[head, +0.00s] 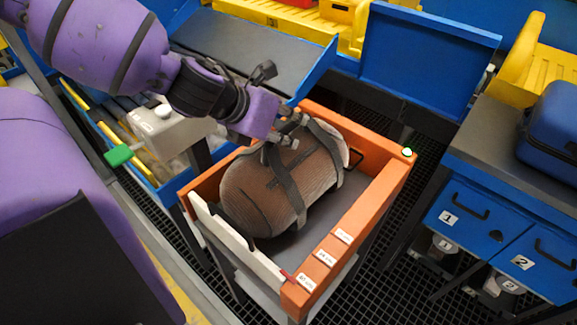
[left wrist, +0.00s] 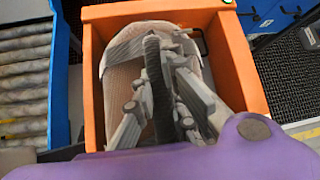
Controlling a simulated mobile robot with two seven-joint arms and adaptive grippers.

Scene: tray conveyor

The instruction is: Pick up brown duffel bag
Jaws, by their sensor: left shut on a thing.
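The brown duffel bag (head: 262,190) with dark grey straps lies in an orange-walled bin (head: 372,197) in the middle of the head view. My left gripper (head: 284,138) reaches in from the upper left and is shut on the bag's dark strap at its top. In the left wrist view the gripper's fingers (left wrist: 167,105) are on either side of the dark strap, over the bag (left wrist: 122,85). The bag seems to rest in the bin; its underside is hidden. My right gripper is not in view.
A blue drawer unit (head: 490,228) with numbered fronts stands at the right, with a blue suitcase (head: 550,130) on top. A blue panel (head: 425,65) and a dark conveyor (head: 255,50) lie behind the bin. A green-tipped lever (head: 118,155) is left of it.

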